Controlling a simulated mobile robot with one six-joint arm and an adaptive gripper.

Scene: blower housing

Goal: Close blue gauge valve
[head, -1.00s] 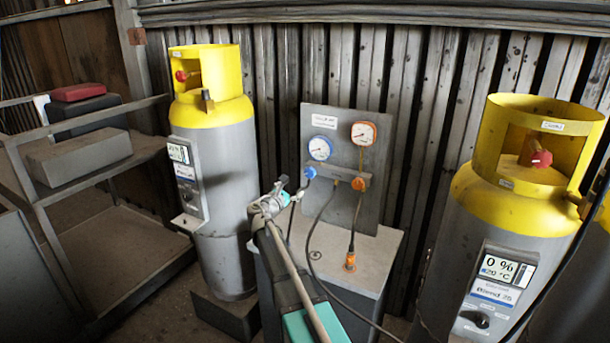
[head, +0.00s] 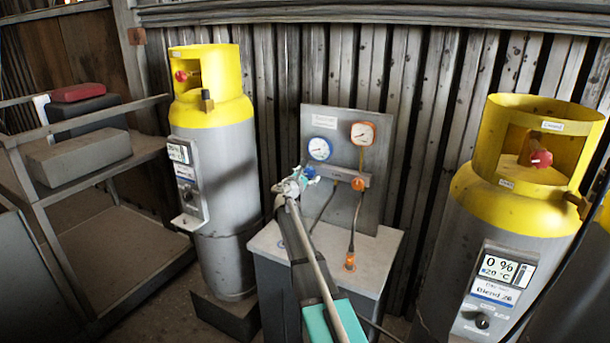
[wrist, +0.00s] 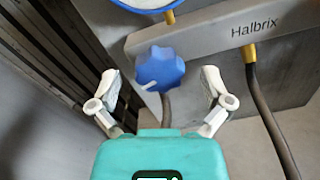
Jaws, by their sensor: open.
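The blue gauge valve is a lobed blue knob (wrist: 160,69) with a white mark pointing to the lower left in the wrist view. It sits at the left end of a grey manifold bar (wrist: 215,32) below the blue gauge. My gripper (wrist: 157,82) is open, with one finger on each side of the knob and a visible gap on both sides. In the head view my gripper (head: 297,178) is in front of the panel and partly covers the blue knob (head: 308,171). The blue-rimmed gauge (head: 320,148) is above it.
An orange knob (head: 358,184) and orange gauge (head: 363,133) are to the right on the same panel (head: 345,115). Hoses hang below the bar. Yellow-topped cylinders stand left (head: 210,120) and right (head: 520,190). A shelf rack (head: 100,220) is at far left.

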